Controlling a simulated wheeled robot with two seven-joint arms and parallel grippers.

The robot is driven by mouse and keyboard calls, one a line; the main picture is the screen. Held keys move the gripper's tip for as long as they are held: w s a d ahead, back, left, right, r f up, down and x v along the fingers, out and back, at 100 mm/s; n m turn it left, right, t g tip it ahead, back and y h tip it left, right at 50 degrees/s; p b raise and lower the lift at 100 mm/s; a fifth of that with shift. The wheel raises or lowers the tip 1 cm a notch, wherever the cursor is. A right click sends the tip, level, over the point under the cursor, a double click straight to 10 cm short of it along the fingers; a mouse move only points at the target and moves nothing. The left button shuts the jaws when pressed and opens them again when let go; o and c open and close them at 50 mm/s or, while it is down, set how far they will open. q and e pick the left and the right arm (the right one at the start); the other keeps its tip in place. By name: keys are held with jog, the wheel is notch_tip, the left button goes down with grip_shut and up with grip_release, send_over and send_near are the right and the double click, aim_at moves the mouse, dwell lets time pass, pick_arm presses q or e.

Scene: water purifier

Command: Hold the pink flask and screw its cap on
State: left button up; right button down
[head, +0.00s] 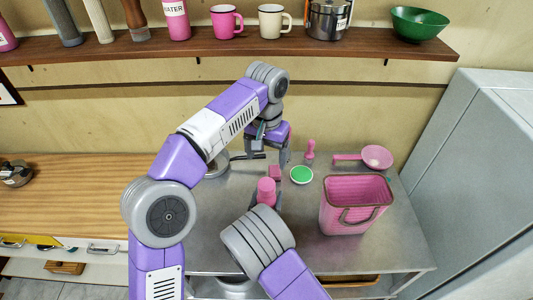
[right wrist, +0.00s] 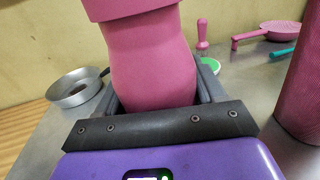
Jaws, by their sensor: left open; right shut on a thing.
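The pink flask (head: 266,191) stands upright in the middle of the metal table. My right gripper (right wrist: 155,98) is shut around its body, which fills the right wrist view (right wrist: 150,60). A wider pink band tops the flask, cut off by that view's upper edge. In the head view, my right forearm hides the flask's lower part. My left gripper (head: 271,157) is open, pointing down just behind the flask. A small pink block-like piece (head: 275,173) shows just below its fingers; I cannot tell whether it is the cap or whether it touches the flask.
A pink basket (head: 350,217) stands to the right. A green-topped round thing (head: 301,175), a pink knobbed tool (head: 310,151) and a pink pan (head: 376,157) lie behind. A metal pan (right wrist: 75,88) is at left. A shelf (head: 180,42) with mugs runs above; a grey cabinet (head: 470,150) bounds the right.

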jog(key=shift+c, duration=0.2)
grip_release()
jog(key=s+a, duration=0.1)
jog(key=s, duration=0.6)
jog(key=shift+s+a, duration=0.2)
jog(key=shift+s, duration=0.05)
dwell(0.4)
